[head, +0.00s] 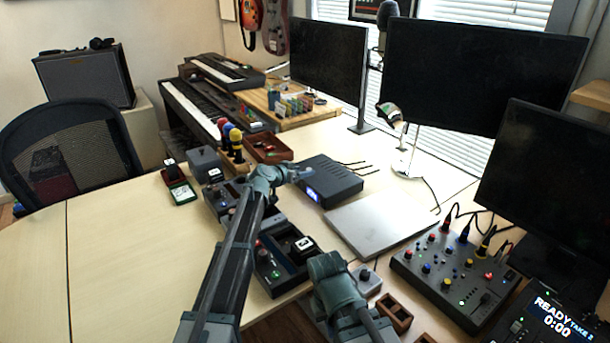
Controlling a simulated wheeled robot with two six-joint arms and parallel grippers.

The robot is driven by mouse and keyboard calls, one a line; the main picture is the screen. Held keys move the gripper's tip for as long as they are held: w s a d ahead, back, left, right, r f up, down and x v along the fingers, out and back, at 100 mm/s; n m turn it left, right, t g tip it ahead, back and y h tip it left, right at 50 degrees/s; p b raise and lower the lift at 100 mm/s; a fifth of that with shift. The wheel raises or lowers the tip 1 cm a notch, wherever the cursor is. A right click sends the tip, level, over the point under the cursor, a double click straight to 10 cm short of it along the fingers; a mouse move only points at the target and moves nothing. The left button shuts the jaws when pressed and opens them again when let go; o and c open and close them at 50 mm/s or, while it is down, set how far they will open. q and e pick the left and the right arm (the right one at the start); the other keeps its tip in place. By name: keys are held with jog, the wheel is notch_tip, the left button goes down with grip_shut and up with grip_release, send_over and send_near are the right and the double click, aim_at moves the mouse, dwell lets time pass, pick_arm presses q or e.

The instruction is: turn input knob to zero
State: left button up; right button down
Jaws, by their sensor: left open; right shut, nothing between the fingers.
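My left gripper (298,173) reaches over the table beside the black box with the blue-lit front (334,182). It is open and holds nothing; its fingertips are small here. A mixer (430,277) with several coloured knobs and plugged cables lies at the right. A small grey box with a knob (366,277) sits right of my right gripper. I cannot tell which knob is the input knob or read any setting.
A closed silver laptop (375,222) lies between the black box and the mixer. Monitors (480,70) stand behind. A READY display (553,318) is at lower right. The table's left side (120,240) is clear.

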pick_arm(q)
jog(key=shift+x, duration=0.85)
jog(key=shift+w+d+f, duration=0.2)
jog(key=shift+w+f, duration=0.05)
jog(key=shift+w, duration=0.1)
jog(key=shift+s+r, duration=0.1)
jog(key=shift+c, duration=1.1)
grip_shut()
